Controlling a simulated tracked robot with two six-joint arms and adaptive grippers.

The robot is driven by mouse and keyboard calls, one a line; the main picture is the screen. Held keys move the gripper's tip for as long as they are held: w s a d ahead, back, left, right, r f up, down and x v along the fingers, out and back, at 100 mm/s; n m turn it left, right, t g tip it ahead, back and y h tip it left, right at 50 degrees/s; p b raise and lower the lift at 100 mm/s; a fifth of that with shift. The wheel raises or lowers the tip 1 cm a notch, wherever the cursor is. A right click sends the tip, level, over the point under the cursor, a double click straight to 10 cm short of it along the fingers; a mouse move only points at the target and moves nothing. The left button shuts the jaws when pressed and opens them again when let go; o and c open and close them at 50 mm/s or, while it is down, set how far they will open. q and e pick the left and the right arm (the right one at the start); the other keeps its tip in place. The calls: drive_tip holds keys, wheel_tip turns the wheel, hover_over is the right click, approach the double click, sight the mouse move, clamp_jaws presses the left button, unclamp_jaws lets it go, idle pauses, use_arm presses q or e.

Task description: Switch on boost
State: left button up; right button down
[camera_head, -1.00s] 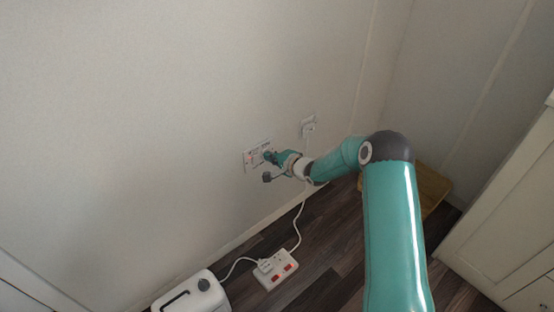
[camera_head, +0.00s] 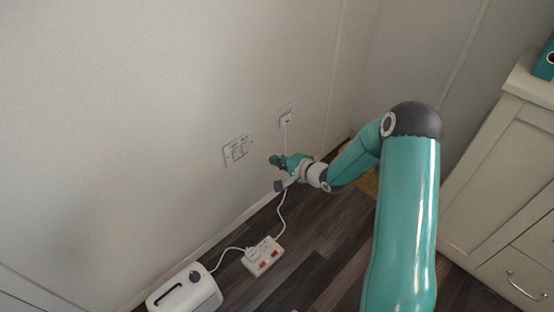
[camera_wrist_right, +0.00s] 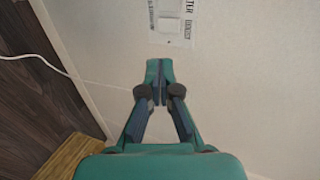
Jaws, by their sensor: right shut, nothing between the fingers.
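A white switch panel (camera_head: 238,150) is on the wall, left of my right gripper (camera_head: 275,161). In the right wrist view the panel (camera_wrist_right: 176,22) is at the top, cut off by the frame edge, with a white rocker and dark lettering turned sideways. I cannot tell the rocker's position. My right gripper (camera_wrist_right: 159,68) is shut with nothing between its fingers. Its tips are short of the panel and apart from it. My left gripper is out of view.
A white socket with a plug (camera_head: 286,117) is on the wall right of the panel. Its cable runs down to a power strip (camera_head: 263,257) with red switches on the floor. A white appliance (camera_head: 185,291) stands at the lower left. A cabinet (camera_head: 510,185) stands at the right.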

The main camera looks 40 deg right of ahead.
drive_tip(key=s+a+f+n+g+y, duration=0.1)
drive_tip(key=s+a+f+n+g, duration=0.25)
drive_tip(key=a+f, duration=0.4)
drive_tip(key=s+a+f+n+g+y, duration=0.1)
drive_tip(key=s+a+f+n+g, duration=0.3)
drive_tip(key=a, duration=0.6)
drive_tip(key=s+a+f+n+g, duration=0.2)
drive_tip(key=s+a, duration=0.3)
drive_tip(key=s, duration=0.4)
drive_tip(key=s+a+f+n+g, duration=0.3)
drive_tip(key=s+a+n, duration=0.2)
drive_tip(key=s, duration=0.4)
drive_tip(key=shift+s+a+f+y, duration=0.25)
drive_tip(key=shift+a+y, duration=0.05)
drive_tip(key=shift+a, duration=0.35)
drive_tip(key=shift+w, duration=0.1)
